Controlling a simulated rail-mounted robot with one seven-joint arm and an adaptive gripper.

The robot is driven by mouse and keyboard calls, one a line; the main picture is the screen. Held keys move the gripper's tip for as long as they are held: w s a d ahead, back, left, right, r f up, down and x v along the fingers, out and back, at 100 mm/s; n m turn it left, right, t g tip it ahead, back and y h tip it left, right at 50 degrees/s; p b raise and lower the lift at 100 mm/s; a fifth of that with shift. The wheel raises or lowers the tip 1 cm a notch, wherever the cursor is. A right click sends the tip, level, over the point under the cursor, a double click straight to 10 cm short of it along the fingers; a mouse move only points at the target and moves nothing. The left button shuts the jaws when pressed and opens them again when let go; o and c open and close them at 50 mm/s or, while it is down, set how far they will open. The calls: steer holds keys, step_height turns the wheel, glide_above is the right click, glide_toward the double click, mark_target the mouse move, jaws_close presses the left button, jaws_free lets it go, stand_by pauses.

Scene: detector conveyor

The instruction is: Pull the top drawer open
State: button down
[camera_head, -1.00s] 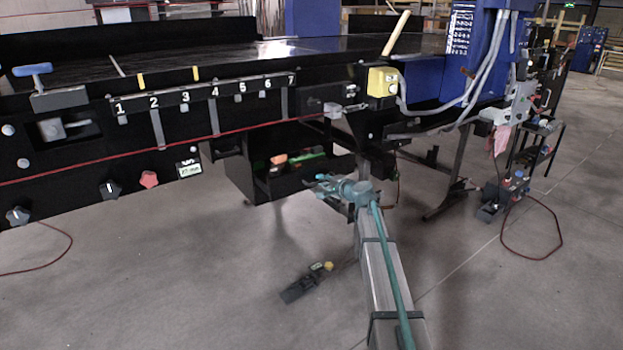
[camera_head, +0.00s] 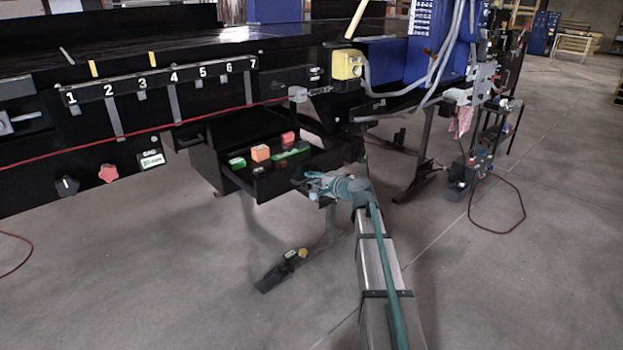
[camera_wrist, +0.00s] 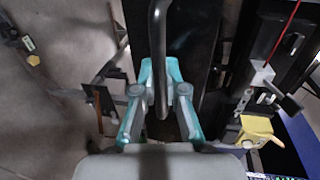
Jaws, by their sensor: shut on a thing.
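The black top drawer (camera_head: 277,184) is pulled out under the conveyor in the head view, with its inside showing. Green, orange and red items (camera_head: 262,153) lie in it. My teal gripper (camera_head: 308,181) is at the drawer's front face. In the wrist view, my gripper (camera_wrist: 159,85) has its two fingers closed on either side of the dark curved handle (camera_wrist: 157,30). The handle's grip is mostly hidden in the head view.
The black conveyor frame with numbered hooks (camera_head: 160,82) stands above and left of the drawer. A yellow box (camera_head: 347,64) is above right. A dark object (camera_head: 281,270) lies on the floor. The floor in front is mostly clear.

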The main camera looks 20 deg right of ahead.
steer(key=c, duration=1.2)
jaws_free()
steer(key=v, duration=1.2)
steer(key=shift+a, duration=0.1)
